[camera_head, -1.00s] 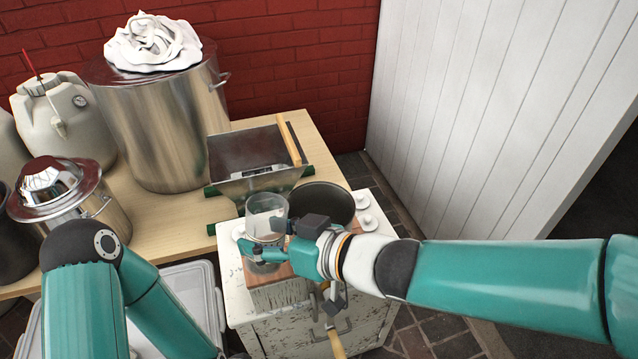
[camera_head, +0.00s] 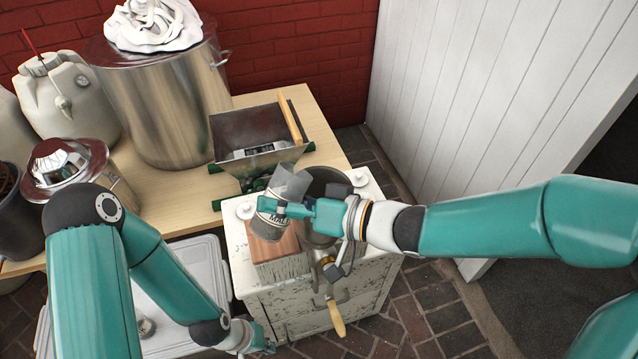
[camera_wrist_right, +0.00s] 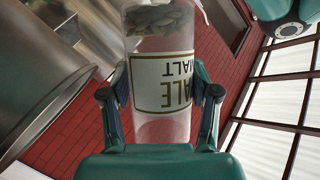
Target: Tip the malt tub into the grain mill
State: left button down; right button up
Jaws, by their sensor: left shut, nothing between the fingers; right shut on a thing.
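The malt tub (camera_head: 268,228) is a clear cylinder with a white label. My right gripper (camera_head: 272,208) is shut around it and holds it tilted, its top leaning up and right, in front of the grain mill. In the right wrist view the tub (camera_wrist_right: 160,130) is between the fingers (camera_wrist_right: 160,95), its label upside down and pale grain showing at the picture's top. The grain mill's metal hopper (camera_head: 250,130) stands open behind, on the wooden table's edge; the tub is apart from it. My left gripper (camera_head: 262,342) is shut and empty, low beside the white cabinet.
A large steel pot (camera_head: 165,115) and a lidded pot (camera_head: 118,185) stand left on the table (camera_head: 185,212).

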aim_at(289, 187)
jog(key=shift+r+m, duration=0.2)
jog(key=shift+m, duration=0.1)
jog(key=shift+f+m+y+b, duration=0.25)
jog(key=shift+m+y+b, duration=0.05)
jog(key=shift+m+y, duration=0.1)
jog(key=shift+f+m, duration=0.1)
jog(key=shift+m, duration=0.2)
jog(key=shift+r+m+y, duration=0.4)
jog(key=shift+s+r+m, duration=0.1)
jog(key=shift+r+m, duration=0.1)
jog(key=shift+m, duration=0.2)
jog(key=shift+f+y+b, duration=0.2)
jog(key=shift+y+b, duration=0.1)
jog(key=shift+b, duration=0.1)
jog(key=shift+f+m+b, duration=0.15)
jog(key=shift+m+b, duration=0.15)
jog(key=shift+m, duration=0.4)
jog(key=shift+w+d+r+m+y+p, duration=0.25)
jog(key=shift+w+r+m+y+p, duration=0.1)
jog(key=shift+r+m, duration=0.1)
jog(key=shift+w+d+r+m+t, duration=0.2)
jog(key=shift+w+d+m+t, duration=0.15)
jog(key=shift+w+m, duration=0.1)
jog(key=shift+r+m+y+p, duration=0.5)
jog(key=shift+m+p, duration=0.2)
jog(key=shift+p, duration=0.1)
jog(key=shift+w+d+f+m+t, duration=0.25)
jog(key=shift+m+t, duration=0.2)
jog(key=shift+m, duration=0.45)
